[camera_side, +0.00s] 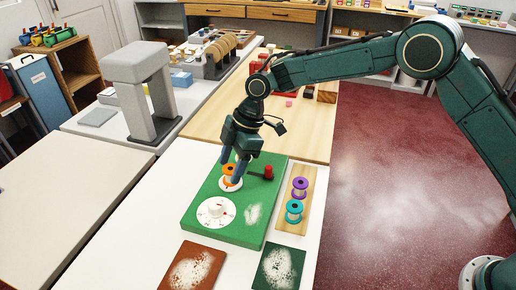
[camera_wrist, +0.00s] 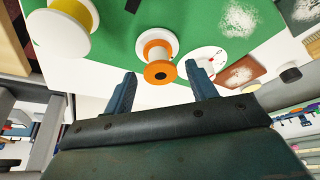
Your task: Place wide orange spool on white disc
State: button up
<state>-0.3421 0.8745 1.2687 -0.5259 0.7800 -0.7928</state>
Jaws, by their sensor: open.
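The orange spool (camera_side: 231,171) stands upright on the green board, with its orange flanges and pale core showing. A white disc (camera_side: 228,187) shows at its base; I cannot tell whether the spool is fully seated on it. In the wrist view the orange spool (camera_wrist: 159,73) lies ahead of and between my fingertips, with white behind its far flange. My gripper (camera_side: 231,168) points down over the spool, and in the wrist view my gripper (camera_wrist: 164,80) is open, with a gap on both sides of the spool.
A white dial (camera_side: 208,220) with red marks and a knob is on the green board (camera_side: 197,205). A red-topped part (camera_side: 268,172) stands right of the gripper. Purple (camera_side: 300,184) and teal (camera_side: 294,206) spools stand on a wooden strip.

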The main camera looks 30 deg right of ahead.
jog(key=v, duration=1)
jog(key=shift+r, duration=0.15)
jog(key=shift+s+d, duration=0.1)
jog(key=s+d+r+m+t+h, duration=0.25)
jog(key=s+d+r+m, duration=0.65)
jog(key=s+d+r, duration=0.5)
jog(key=s+d+f+m+t+h, duration=0.1)
jog(key=s+d+m, duration=0.3)
jog(key=s, duration=0.6)
jog(key=s+d+f+m+t+h, duration=0.1)
jog(key=s+d+f+m+t, duration=0.1)
jog(key=s+d, duration=0.5)
jog(key=s+f+m, duration=0.1)
jog(key=s+m, duration=0.1)
jog(key=s, duration=0.2)
jog(key=shift+d+m, duration=0.4)
